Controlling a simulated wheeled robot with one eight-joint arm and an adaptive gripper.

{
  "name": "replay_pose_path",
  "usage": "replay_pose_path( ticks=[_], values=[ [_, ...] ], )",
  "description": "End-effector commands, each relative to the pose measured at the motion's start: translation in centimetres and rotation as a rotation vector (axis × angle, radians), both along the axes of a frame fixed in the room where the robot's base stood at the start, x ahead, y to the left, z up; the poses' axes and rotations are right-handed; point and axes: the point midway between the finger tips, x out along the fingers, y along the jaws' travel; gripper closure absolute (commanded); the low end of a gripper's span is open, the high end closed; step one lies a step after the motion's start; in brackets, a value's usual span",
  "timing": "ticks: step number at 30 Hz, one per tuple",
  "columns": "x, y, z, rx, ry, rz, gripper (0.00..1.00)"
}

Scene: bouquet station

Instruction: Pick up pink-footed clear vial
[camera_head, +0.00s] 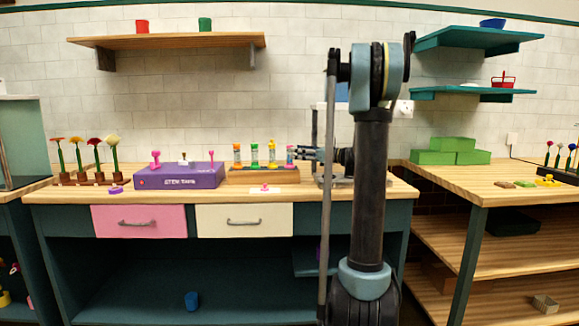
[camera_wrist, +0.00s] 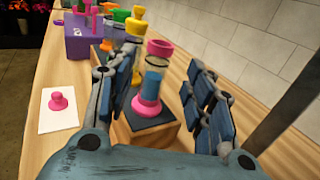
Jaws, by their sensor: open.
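The pink-footed clear vial (camera_wrist: 152,84) stands upright at the near end of a wooden rack (camera_wrist: 165,135) in the wrist view. It has a pink rim, blue contents and a pink foot on a dark pad. In the head view the vial (camera_head: 290,154) is at the rack's right end. My gripper (camera_wrist: 163,72) is open, with one finger to the left of the vial and the other to its right. A gap shows on the right side; I cannot tell whether the left finger touches. In the head view my gripper (camera_head: 302,153) reaches in from the right.
Other coloured vials, including a yellow-topped one (camera_wrist: 135,24), stand farther along the rack. A pink knobbed piece (camera_wrist: 58,99) sits on a white card (camera_wrist: 58,120) beside it. A purple box (camera_head: 180,176) is left of the rack. The tiled wall (camera_wrist: 240,45) is close behind.

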Motion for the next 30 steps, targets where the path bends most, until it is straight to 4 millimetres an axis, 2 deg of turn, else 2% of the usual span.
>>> replay_pose_path(
  ticks=[10,18,20,24,25,30],
  values=[
    [1.8,3.9,-0.1,0.0,0.0,0.003,0.52],
    [2.1,4.3,-0.1,0.0,0.0,0.0,0.52],
    [2.1,4.3,-0.1,0.0,0.0,0.0,0.63],
    [2.1,4.3,-0.1,0.0,0.0,0.0,0.95],
    [2.1,4.3,-0.1,0.0,0.0,0.0,1.0],
    [2.1,4.3,0.0,0.001,-0.001,0.0,1.0]
  ],
)
